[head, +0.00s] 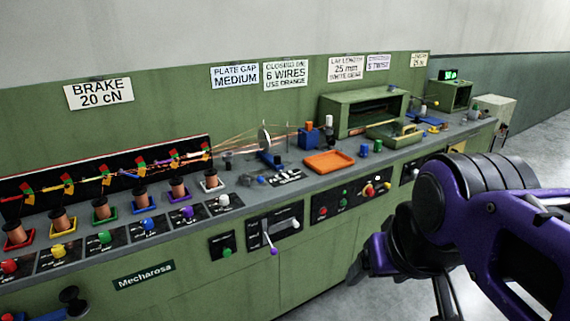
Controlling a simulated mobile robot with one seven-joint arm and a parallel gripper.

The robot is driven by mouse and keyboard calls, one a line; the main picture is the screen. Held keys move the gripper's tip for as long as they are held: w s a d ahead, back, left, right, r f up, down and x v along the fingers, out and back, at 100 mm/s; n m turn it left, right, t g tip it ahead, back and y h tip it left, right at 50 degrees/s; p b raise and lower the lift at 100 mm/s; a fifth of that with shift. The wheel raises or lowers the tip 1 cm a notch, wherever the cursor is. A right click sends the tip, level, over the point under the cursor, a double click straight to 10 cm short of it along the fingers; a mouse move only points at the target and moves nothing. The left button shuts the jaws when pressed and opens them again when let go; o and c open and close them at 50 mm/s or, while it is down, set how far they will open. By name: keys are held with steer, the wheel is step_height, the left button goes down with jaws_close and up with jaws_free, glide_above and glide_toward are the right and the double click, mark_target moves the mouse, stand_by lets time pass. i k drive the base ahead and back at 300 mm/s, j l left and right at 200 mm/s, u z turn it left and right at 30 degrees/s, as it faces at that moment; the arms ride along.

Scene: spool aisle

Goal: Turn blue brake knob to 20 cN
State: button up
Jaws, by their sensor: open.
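The blue brake knob (148,224) sits on a small black dial plate on the green bench, in front of the copper spool (141,199) in the blue holder. Its scale is too small to read. A sign (98,93) above reads "BRAKE 20 cN". The green knob (105,237) is to its left and the purple knob (187,211) to its right. My gripper (362,268) is at the right, low in front of the bench, well away from the blue knob. It is open, and I see nothing in it; its fingertips are small and dark.
Yellow (56,251), red (9,266) and white (224,200) knobs complete the row. Behind stand spools with wires running to a disc (265,140). A purple-tipped lever (270,240) juts from the bench front. An orange tray (329,161) lies farther right. Floor is open at right.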

mark_target(148, 223)
steer(key=u, duration=1.25)
steer(key=i+l, duration=0.1)
steer(key=i, duration=0.25)
